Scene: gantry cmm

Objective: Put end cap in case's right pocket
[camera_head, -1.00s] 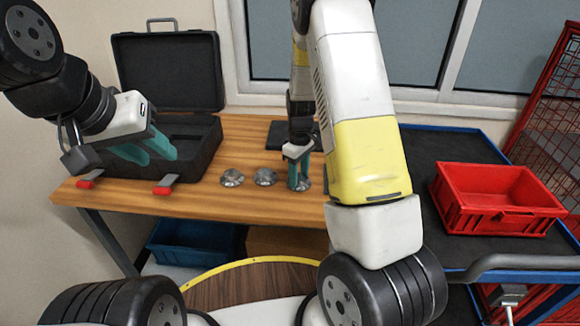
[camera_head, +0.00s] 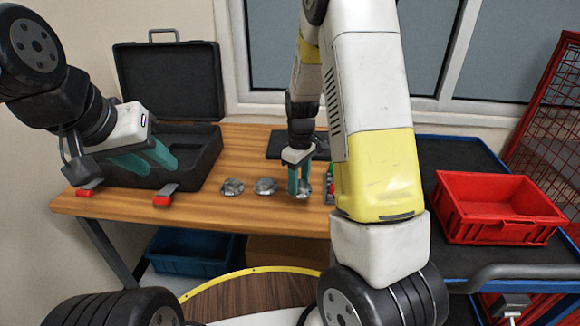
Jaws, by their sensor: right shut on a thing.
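The open black case (camera_head: 197,163) stands at the left of the wooden table, lid raised at the back. Its pockets are mostly hidden by its front wall and my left gripper. My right gripper (camera_head: 300,190) points down at the table's middle, shut on a small silvery metal end cap (camera_head: 304,195). I cannot tell whether the cap still touches the table. Two similar metal pieces, one on the left (camera_head: 232,187) and one nearer (camera_head: 265,186), lie to its left. My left gripper (camera_head: 146,160) is open and empty, in front of the case's left part.
Red-and-grey clamps (camera_head: 164,195) sit on the table's front edge. A dark flat plate (camera_head: 278,146) lies behind my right gripper. A red bin (camera_head: 500,207) stands on the dark cart at right. A small red and green thing (camera_head: 330,188) is partly hidden by my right arm.

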